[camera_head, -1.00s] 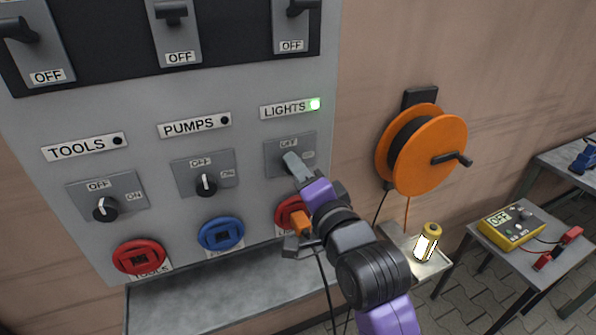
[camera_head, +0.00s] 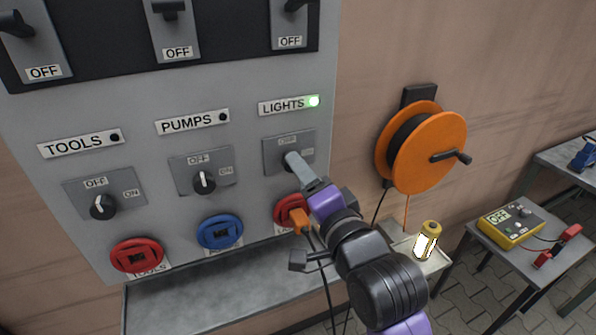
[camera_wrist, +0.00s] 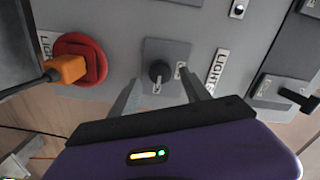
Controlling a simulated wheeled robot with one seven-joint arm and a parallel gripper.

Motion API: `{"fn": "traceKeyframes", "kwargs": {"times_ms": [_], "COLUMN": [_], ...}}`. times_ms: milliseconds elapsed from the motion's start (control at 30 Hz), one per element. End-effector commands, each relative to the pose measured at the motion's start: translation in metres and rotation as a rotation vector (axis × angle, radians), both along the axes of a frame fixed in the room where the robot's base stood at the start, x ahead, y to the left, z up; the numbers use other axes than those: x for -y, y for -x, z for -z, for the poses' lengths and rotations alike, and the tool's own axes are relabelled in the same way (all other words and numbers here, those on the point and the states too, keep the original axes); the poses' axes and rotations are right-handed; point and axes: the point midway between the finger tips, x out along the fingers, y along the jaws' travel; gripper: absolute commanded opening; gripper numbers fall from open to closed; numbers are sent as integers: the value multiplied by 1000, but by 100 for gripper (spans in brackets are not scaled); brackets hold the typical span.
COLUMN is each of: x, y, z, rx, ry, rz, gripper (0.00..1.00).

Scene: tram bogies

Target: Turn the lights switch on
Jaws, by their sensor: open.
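The lights switch is a black rotary knob (camera_wrist: 159,70) on a grey plate (camera_head: 272,154), below the LIGHTS label (camera_head: 281,107). My gripper (camera_head: 297,165) is in front of this switch and hides most of the knob in the head view. In the wrist view my gripper (camera_wrist: 158,78) is open, its fingers on either side of the knob with gaps, holding nothing.
The TOOLS knob (camera_head: 102,206) and PUMPS knob (camera_head: 204,182) are to the left, their lamps dark. An orange plug (camera_head: 299,221) sits in the red socket (camera_head: 286,211) just below my gripper. An orange cable reel (camera_head: 428,150) hangs to the right.

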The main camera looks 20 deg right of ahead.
Motion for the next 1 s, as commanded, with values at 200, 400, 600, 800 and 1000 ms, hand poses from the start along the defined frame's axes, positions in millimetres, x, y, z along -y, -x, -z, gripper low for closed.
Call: {"fn": "traceKeyframes", "kwargs": {"times_ms": [200, 400, 600, 800, 1000], "x": [0, 0, 0, 0, 0], "y": [35, 49, 50, 49, 49], "z": [2, 1, 0, 0, -2], "rx": [0, 0, 0, 0, 9], "ry": [-1, -1, -1, -1, 36], "rz": [0, 0, 0, 0, 0], "gripper": [55, 55, 55, 55, 55]}}
